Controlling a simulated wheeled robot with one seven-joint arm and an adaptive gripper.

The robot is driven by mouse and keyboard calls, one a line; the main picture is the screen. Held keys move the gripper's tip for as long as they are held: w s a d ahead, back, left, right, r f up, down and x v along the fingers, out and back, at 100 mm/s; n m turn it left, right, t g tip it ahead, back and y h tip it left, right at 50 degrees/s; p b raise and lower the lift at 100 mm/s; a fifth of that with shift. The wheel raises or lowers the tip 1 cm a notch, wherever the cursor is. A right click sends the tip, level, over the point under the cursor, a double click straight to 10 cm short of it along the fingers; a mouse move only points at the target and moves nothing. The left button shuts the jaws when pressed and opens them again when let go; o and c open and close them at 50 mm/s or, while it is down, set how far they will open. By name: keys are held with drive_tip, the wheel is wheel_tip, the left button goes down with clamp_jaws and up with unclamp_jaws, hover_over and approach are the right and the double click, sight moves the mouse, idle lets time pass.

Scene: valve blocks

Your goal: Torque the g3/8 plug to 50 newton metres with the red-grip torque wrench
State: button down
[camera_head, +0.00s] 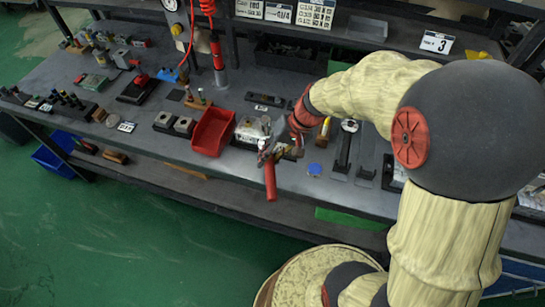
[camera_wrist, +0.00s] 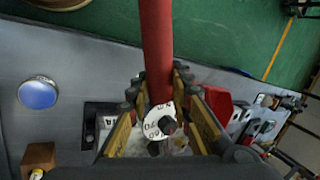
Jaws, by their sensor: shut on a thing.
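The red-grip torque wrench (camera_head: 271,182) is in my gripper (camera_head: 270,150), its red handle sticking out past the bench's front edge. In the wrist view my gripper (camera_wrist: 159,86) is shut on the wrench, with dark fingertips on both sides of its red handle (camera_wrist: 157,45). A white dial with black numbers (camera_wrist: 158,122) shows between the yellow-edged fingers. A pale block (camera_head: 250,130) lies under and just left of my gripper, partly hidden. The g3/8 plug cannot be made out, and whether the wrench touches anything is hidden.
A red bin (camera_head: 213,131) stands left of my gripper. A blue disc (camera_head: 314,170) lies to the right on the grey bench (camera_head: 300,187); it also shows in the wrist view (camera_wrist: 38,92). Dark fixtures (camera_head: 345,148) stand farther right. Several small tools and parts fill the bench's left side.

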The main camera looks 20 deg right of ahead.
drive_tip(key=shift+a+r, duration=0.1)
idle(0.3)
drive_tip(key=shift+w+a+m+t, duration=0.2)
drive_tip(key=shift+w+a+m, duration=0.05)
drive_tip(key=shift+a+m, duration=0.3)
drive_tip(key=shift+w+a+m+t, duration=0.2)
drive_tip(key=shift+w+a+m, duration=0.05)
drive_tip(key=shift+a+m, duration=0.25)
drive_tip(key=shift+a, duration=0.1)
drive_tip(key=shift+s+d+n+g+b, duration=0.15)
drive_tip(key=shift+s+d+n+g, duration=0.05)
drive_tip(key=shift+d+n, duration=0.35)
drive_tip(key=shift+s+d+n+g+b, duration=0.2)
drive_tip(key=shift+d+n, duration=0.2)
drive_tip(key=shift+d, duration=0.25)
drive_tip(key=shift+r, duration=0.15)
